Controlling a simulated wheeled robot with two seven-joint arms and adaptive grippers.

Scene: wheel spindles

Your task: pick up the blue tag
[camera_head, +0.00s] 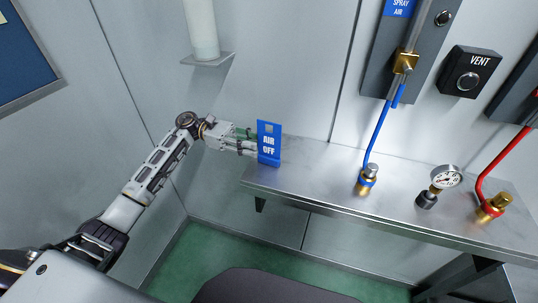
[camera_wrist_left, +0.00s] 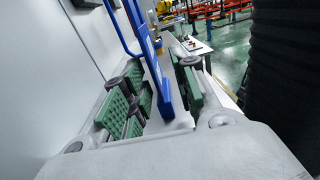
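The blue tag (camera_head: 268,146), marked AIR OFF, stands upright at the left end of the metal shelf. In the wrist view the tag (camera_wrist_left: 158,75) appears nearly edge-on, between the green finger pads. My left gripper (camera_head: 247,143) reaches it from the left, with its fingertips at the tag's left edge. In the wrist view the left gripper (camera_wrist_left: 160,95) looks open, with pads on both sides of the tag. The right pad lies close to the tag; contact is hard to tell. My right gripper is not in view.
The metal shelf (camera_head: 320,183) carries a blue-banded fitting (camera_head: 367,178), a gauge (camera_head: 445,178) and a red-banded fitting (camera_head: 493,207). A blue hose (camera_head: 377,130) rises to a wall panel. The shelf is clear between tag and blue fitting. A small wall bracket (camera_head: 208,61) holds a white cylinder.

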